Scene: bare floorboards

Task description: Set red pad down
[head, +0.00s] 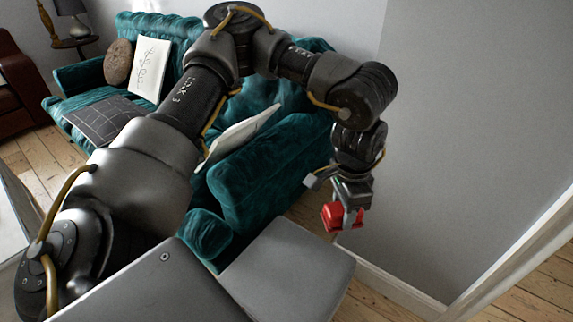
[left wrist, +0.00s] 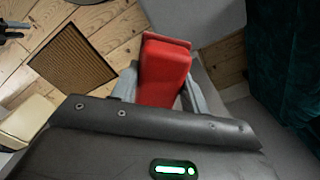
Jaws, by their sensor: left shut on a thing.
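The red pad (head: 332,216) is a small red block, held off the floor at the end of my left arm in the head view. My left gripper (head: 347,208) points downward and is shut on it. In the left wrist view the red pad (left wrist: 163,75) sits between the two grey fingers (left wrist: 160,90), with its wider red end pointing away from the camera. The pad's sides are partly hidden by the fingers. My right gripper does not show clearly in either view.
A teal tufted sofa (head: 262,165) with cushions stands behind my left arm. A grey wall (head: 460,130) rises to the right, with a white baseboard (head: 395,287). A flat grey surface (head: 290,272) lies nearer. A brown floor grille (left wrist: 73,68) lies in the floorboards.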

